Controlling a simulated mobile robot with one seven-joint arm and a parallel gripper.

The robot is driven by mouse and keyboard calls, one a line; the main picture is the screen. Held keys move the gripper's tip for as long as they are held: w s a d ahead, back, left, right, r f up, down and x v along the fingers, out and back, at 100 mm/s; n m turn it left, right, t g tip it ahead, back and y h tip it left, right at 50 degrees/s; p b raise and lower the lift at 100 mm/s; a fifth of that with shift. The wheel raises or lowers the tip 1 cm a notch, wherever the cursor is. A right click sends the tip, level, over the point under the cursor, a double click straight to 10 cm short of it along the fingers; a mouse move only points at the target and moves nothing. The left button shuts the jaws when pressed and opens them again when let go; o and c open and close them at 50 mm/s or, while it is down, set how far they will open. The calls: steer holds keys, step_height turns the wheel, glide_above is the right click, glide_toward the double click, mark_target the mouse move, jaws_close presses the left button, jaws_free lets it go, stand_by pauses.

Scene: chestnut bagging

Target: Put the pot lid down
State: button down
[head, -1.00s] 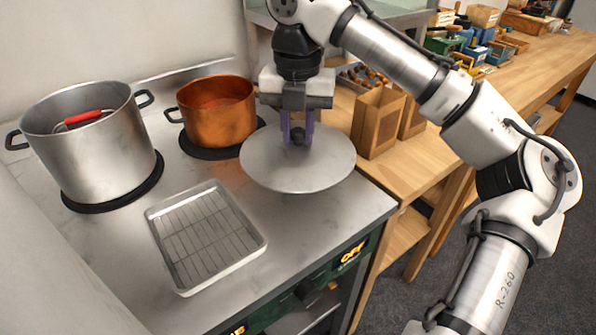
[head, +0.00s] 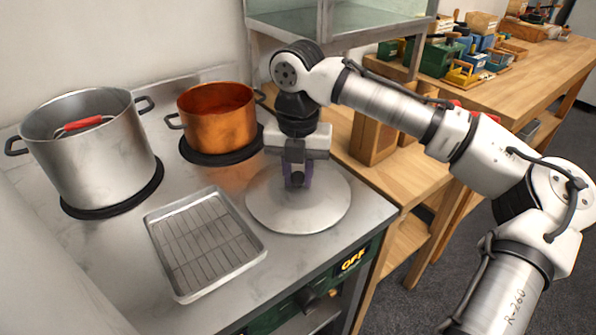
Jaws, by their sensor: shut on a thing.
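The pot lid (head: 298,212) is a round grey metal disc with a dark knob at its centre. It is level at the right front of the stove top, just right of the wire-rack tray. It looks to be on or very close to the stove surface; I cannot tell for certain that it touches. My gripper (head: 297,182) points down over the lid's middle, its purple fingers shut on the knob. The fingers hide most of the knob.
A large steel pot (head: 92,150) with a red-handled tool inside and a copper pot (head: 218,118) stand on burners behind. A tray with a wire rack (head: 205,243) lies left of the lid. A wooden bench (head: 400,165) with boxes adjoins the stove's right side.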

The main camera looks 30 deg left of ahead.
mark_target(298, 174)
steer(key=c, duration=1.2)
jaws_free()
step_height(298, 174, up, 12)
steer(key=shift+r+p, duration=0.15)
steer(key=shift+p, duration=0.3)
